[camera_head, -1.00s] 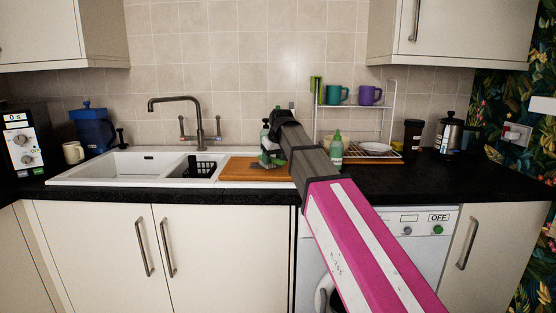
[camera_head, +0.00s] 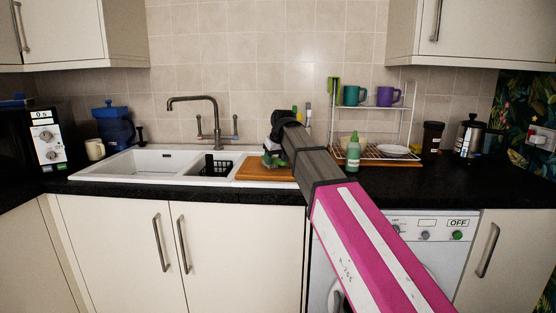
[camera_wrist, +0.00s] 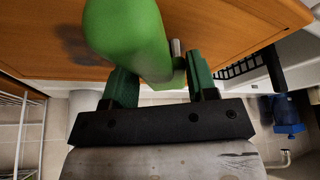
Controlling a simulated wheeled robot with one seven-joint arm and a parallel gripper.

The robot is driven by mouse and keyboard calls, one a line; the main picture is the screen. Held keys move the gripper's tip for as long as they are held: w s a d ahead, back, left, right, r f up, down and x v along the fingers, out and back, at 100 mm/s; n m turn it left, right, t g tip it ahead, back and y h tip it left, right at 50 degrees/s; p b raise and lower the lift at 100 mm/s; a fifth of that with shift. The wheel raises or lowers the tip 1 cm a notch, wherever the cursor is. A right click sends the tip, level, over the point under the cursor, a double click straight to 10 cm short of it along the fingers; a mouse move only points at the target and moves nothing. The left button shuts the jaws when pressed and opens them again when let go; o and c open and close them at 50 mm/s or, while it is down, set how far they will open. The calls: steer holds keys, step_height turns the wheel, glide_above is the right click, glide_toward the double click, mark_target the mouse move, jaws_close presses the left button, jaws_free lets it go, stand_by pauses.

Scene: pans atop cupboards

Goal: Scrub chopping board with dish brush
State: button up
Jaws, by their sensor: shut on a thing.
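The wooden chopping board (camera_head: 262,172) lies flat on the counter at the right end of the sink unit. In the wrist view the board (camera_wrist: 230,30) fills the upper part, with a dark smudge at its left. My gripper (camera_head: 272,156) is low over the board. In the wrist view, my gripper (camera_wrist: 160,80) is shut on the green dish brush (camera_wrist: 130,35), whose thick green body juts over the board. The brush's bristles are hidden, so I cannot tell whether they touch the board.
The white sink (camera_head: 150,162), with a tap (camera_head: 214,115) and black basket (camera_head: 216,166), is left of the board. A green bottle (camera_head: 353,152) and a dish rack (camera_head: 385,148) with mugs stand to the right. The counter front is clear.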

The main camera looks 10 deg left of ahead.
steer(key=shift+d+f, duration=0.2)
steer(key=shift+d, duration=4.35)
steer(key=shift+w+d+r, duration=0.15)
steer(key=shift+d+r, duration=0.05)
steer(key=shift+d, duration=0.2)
steer(key=shift+w+a+r, duration=0.1)
steer(key=shift+w+a, duration=0.05)
steer(key=shift+a, duration=1)
steer(key=shift+w+a+r, duration=0.1)
steer(key=shift+a, duration=1.05)
steer(key=shift+w+a+f, duration=0.15)
steer(key=shift+a, duration=2)
steer(key=shift+a+f, duration=0.15)
steer(key=shift+a, duration=0.35)
steer(key=shift+w+d, duration=0.1)
steer(key=shift+d, duration=4.75)
steer(key=shift+a, duration=4.9)
steer(key=shift+d, duration=4.9)
steer(key=shift+a, duration=0.1)
